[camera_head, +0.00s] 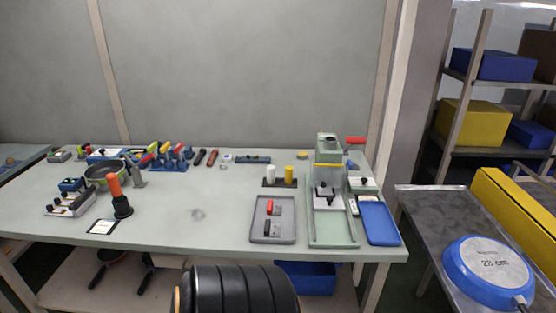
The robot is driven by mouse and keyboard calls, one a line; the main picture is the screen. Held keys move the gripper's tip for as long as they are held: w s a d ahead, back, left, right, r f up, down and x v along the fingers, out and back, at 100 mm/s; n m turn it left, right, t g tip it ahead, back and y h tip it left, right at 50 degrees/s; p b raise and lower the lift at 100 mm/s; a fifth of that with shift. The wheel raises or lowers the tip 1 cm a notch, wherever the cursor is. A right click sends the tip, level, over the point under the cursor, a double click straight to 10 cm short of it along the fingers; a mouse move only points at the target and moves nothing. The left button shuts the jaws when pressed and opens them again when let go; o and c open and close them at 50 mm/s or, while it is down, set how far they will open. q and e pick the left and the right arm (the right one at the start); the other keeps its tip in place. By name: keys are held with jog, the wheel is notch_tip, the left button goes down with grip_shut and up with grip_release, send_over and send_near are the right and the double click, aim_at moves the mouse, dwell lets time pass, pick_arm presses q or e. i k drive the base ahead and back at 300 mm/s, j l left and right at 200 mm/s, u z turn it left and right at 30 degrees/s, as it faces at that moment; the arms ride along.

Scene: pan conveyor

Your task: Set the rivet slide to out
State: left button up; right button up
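The rivet press (327,153), pale green with a red handle (355,140), stands at the back right of the table. A long pale green bed (333,232) runs from it toward the table's front edge. On this bed sits what looks like the rivet slide (329,196), a light plate with dark fittings. It is in the rear to middle part of the bed, close in front of the press head. The front part of the bed is bare. Neither of my grippers is in view.
A grey tray (259,233) with a red and a dark piece lies left of the bed. A blue tray (379,222) lies right of it. A black stand with white and yellow cylinders (289,174) is behind the grey tray. The table's middle (190,220) is mostly clear.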

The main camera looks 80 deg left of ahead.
aim_at(329, 198)
jog(key=u, duration=2.05)
